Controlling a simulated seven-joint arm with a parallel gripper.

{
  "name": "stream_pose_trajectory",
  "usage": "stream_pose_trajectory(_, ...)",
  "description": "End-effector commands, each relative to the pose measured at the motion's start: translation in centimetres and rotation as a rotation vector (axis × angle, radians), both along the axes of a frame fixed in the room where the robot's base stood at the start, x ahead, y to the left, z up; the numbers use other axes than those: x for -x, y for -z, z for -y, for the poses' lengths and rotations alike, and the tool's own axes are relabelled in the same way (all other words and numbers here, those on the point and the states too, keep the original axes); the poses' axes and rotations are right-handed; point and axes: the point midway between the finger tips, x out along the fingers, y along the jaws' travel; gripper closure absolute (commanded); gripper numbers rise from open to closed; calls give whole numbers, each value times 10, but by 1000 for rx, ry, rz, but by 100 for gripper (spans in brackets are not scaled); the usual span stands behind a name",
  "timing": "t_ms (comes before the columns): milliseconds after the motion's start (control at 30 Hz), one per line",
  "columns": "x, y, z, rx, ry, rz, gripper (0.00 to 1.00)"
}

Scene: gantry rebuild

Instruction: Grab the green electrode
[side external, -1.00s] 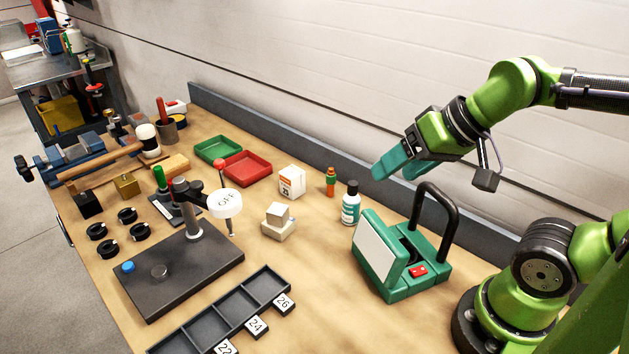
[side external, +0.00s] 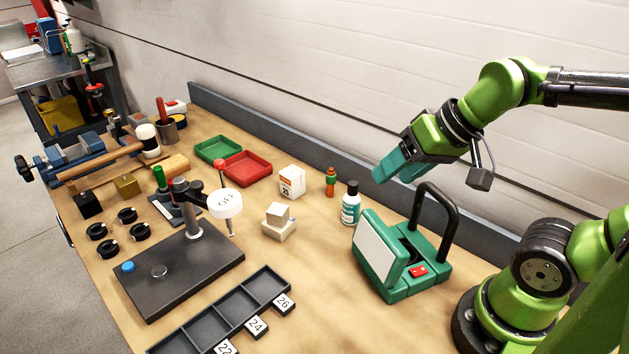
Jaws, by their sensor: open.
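A green upright rod (side external: 159,176), which may be the green electrode, stands at the left of the bench on a small dark base (side external: 166,203), behind the dark OFF stand. An orange bottle with a green band (side external: 330,182) stands near the middle; I cannot tell if it is linked to the task. My gripper (side external: 389,172) has teal fingers and is in the air at the right, above and behind the white-and-teal bottle. It is open, with nothing seen between its fingers. It is far to the right of the green rod.
The OFF stand (side external: 195,270) has a post and white disc near the rod. A ledge (side external: 300,156) runs behind.

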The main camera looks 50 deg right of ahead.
Motion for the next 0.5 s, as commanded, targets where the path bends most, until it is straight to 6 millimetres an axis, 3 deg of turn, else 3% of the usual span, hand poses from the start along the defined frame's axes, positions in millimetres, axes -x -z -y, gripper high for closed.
stream_pose_trajectory(267, -76, 16, 39, 53, 32, -172, 43)
stream_pose_trajectory(500, -156, 43, 91, 162, -27, -275, 43)
